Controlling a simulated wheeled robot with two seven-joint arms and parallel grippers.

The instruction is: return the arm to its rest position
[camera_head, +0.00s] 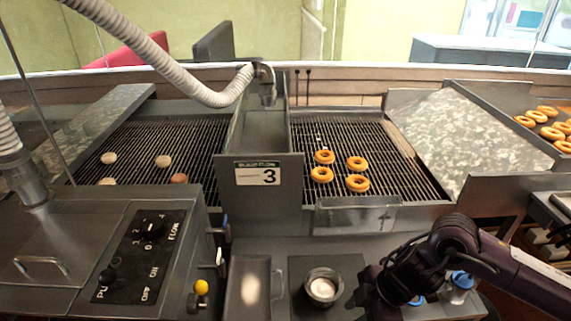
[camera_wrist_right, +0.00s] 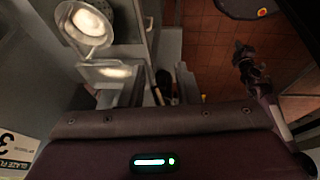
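My right arm comes in from the lower right in the head view. Its dark gripper (camera_head: 368,292) is low at the front, beside a small round cup with pale contents (camera_head: 323,288). The fingertips are dark and partly cut off by the lower edge, so I cannot tell whether they are open or shut. No held thing shows. My left arm is not in the head view. In the right wrist view a dark jointed part (camera_wrist_right: 246,62), which looks like my left gripper, hangs over the floor; its fingers are too small to read.
Several orange rings (camera_head: 357,163) lie on the right grate. Several pale rounds (camera_head: 162,161) lie on the left grate. A front metal tray (camera_head: 248,290), a control panel (camera_head: 145,255) and a yellow-knobbed lever (camera_head: 201,287) stand left of the gripper. A ribbed hose (camera_head: 165,60) hangs above.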

